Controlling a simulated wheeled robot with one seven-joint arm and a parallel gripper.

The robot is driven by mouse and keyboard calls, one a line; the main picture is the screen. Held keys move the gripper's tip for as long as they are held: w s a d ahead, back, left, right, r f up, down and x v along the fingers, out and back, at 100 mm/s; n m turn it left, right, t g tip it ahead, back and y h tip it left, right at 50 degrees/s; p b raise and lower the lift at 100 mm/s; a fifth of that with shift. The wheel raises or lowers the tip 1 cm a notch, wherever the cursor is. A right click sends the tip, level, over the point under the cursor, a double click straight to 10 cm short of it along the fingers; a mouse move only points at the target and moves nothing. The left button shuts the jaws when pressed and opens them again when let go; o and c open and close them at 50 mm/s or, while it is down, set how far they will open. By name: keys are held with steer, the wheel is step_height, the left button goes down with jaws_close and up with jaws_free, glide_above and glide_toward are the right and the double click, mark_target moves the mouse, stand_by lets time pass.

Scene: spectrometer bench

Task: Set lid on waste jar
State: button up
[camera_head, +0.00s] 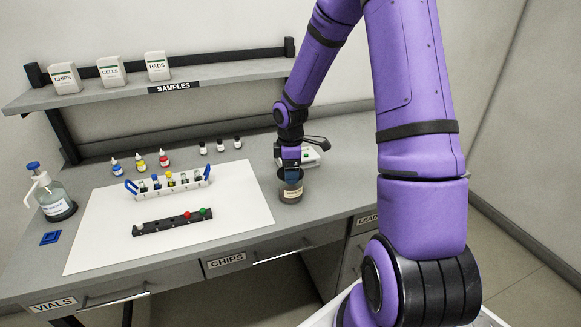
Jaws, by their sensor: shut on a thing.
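The waste jar (290,194) is a short dark jar with a cream label, standing upright on the bench right of the white mat. My gripper (291,174) points down right over the jar's mouth. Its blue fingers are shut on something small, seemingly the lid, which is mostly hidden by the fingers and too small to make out. I cannot tell whether it touches the jar's rim. No loose lid shows elsewhere on the bench.
A white device (312,156) stands just behind the jar. Small bottles line the back. A wash bottle (52,196) and blue square (50,238) are left.

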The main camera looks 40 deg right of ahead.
steer(key=o, duration=0.8)
step_height(320, 180, up, 11)
stand_by(0.7)
steer(key=s+a+r+m+t+h, duration=0.1)
steer(key=s+a+r+m, duration=0.3)
steer(key=r, duration=0.3)
steer(key=s+a+r+m+t+h, duration=0.1)
steer(key=s+a+r, duration=0.3)
steer(key=s+r, duration=0.2)
steer(key=s+a+r+m+t+y, duration=0.1)
steer(key=s+a+r+m, duration=0.1)
steer(key=s, duration=0.6)
steer(key=s+a+r+m+t+y, duration=0.1)
steer(key=s+a+r+m+t, duration=0.1)
steer(key=s, duration=0.6)
step_height(320, 180, up, 2)
steer(key=a+m, duration=0.1)
steer(key=m, duration=0.1)
steer(key=shift+s+r+m, duration=0.15)
steer(key=shift+s+m, duration=0.1)
steer(key=shift+m, duration=0.15)
